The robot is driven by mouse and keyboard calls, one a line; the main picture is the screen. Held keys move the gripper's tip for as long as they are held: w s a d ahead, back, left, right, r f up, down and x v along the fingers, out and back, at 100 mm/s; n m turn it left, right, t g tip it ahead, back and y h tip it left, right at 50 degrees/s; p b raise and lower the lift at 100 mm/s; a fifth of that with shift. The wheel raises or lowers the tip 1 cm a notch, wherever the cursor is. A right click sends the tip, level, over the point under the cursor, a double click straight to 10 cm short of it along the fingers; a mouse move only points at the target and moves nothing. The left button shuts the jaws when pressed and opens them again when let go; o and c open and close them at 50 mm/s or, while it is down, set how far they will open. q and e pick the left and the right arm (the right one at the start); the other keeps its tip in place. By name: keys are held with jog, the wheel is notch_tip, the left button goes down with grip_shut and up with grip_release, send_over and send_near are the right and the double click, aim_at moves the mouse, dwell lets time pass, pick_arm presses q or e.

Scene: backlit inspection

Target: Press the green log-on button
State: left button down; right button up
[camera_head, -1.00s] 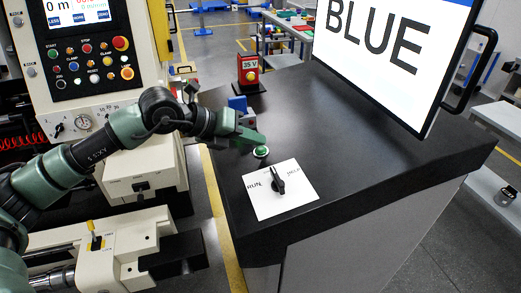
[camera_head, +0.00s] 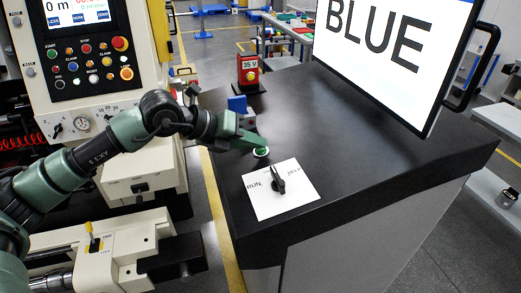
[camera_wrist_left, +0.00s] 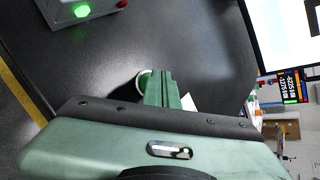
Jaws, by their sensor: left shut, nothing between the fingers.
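The green button (camera_head: 262,152) sits in a pale ring on the black sloping console top, just behind a white card. My left gripper (camera_head: 260,142) is shut and empty, its fingertips right at the button and covering part of it. Whether they touch it I cannot tell. In the left wrist view the shut green fingers (camera_wrist_left: 163,90) hide most of the button, and only part of its pale ring (camera_wrist_left: 142,80) shows beside them. My right gripper is not in view.
The white card (camera_head: 280,190) carries a black rotary switch marked RUN. A large screen reading BLUE (camera_head: 385,45) stands at the right. A control panel (camera_head: 88,62) is at the left.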

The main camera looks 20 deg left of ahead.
pick_arm(q)
jog(key=shift+f, duration=0.25)
jog(key=shift+r, duration=0.1)
dwell(0.3)
jog(key=shift+r, duration=0.15)
jog(key=shift+s+r, duration=0.1)
jog(key=shift+r, duration=0.5)
jog(key=r+p, duration=0.2)
jog(key=r, duration=0.1)
jog(key=r+p, duration=0.1)
jog(key=r, duration=0.1)
jog(key=shift+s+a, duration=0.2)
jog(key=shift+a, duration=0.2)
dwell(0.4)
